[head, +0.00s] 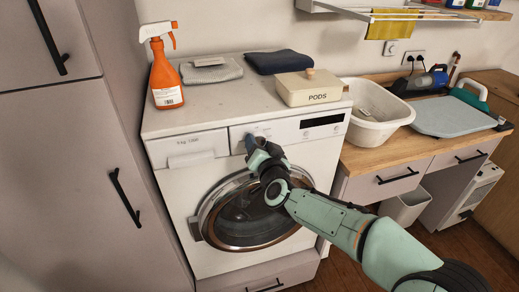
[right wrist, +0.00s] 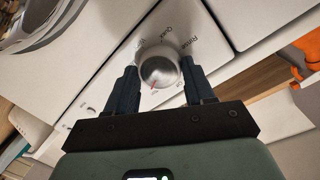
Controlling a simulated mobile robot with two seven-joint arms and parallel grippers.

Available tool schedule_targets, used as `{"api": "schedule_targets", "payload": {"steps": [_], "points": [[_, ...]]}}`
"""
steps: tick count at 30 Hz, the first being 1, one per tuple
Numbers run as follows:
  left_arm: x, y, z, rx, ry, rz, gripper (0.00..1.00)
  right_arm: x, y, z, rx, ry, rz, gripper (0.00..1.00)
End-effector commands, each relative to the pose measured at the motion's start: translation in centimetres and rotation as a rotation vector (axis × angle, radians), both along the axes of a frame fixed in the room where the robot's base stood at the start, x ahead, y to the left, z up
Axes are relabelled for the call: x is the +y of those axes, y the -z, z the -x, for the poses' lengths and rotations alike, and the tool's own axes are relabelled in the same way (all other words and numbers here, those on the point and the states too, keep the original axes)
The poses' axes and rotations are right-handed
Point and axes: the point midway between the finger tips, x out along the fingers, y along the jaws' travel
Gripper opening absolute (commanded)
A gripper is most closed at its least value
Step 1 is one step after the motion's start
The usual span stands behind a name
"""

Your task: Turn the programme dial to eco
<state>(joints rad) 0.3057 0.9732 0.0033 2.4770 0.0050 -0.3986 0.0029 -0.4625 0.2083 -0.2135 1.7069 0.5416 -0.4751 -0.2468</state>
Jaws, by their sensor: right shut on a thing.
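The white washing machine (head: 178,192) stands against the wall with its round door closed. Its programme dial (right wrist: 160,67) is a silver knob with a red mark, seen in the right wrist view. The red mark points toward the bottom of that view, slightly left. Printed labels surround the dial; "Rinse" and what looks like "Quick" are on the far side, and the labels near the mark are too small to read. My right gripper (head: 257,145) is at the control panel, its fingers shut on either side of the dial. In the head view it mostly hides the dial. My left gripper is out of view.
On the washer top are an orange spray bottle (head: 164,75), folded cloths (head: 279,61) and a PODS box (head: 308,88). A white basin (head: 374,113) stands on the wooden counter at right. A tall cabinet (head: 60,150) borders the washer on the left.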

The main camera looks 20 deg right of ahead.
Motion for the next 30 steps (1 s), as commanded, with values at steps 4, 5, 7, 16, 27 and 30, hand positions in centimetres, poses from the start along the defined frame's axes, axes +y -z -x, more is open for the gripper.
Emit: {"api": "schedule_targets", "payload": {"steps": [4, 5, 7, 16, 27, 30], "points": [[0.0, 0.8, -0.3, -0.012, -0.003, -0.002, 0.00, -0.2, 0.2, 0.0, 0.004, 0.003, -0.125, 0.23], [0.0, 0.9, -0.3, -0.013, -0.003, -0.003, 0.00, -0.2, 0.2, 0.0, 0.005, 0.003, -0.150, 0.23], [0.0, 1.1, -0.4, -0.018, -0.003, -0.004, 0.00, -0.1, 0.2, 0.0, 0.008, 0.001, -0.202, 0.23], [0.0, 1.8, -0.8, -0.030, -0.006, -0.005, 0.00, -0.2, 0.1, 0.0, 0.013, 0.001, -0.358, 0.23], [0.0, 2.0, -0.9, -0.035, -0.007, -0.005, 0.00, -0.1, 0.0, 0.0, 0.015, 0.000, -0.415, 0.23], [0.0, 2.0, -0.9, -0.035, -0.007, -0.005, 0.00, -0.1, 0.0, 0.0, 0.015, 0.001, -0.416, 0.23]]}}
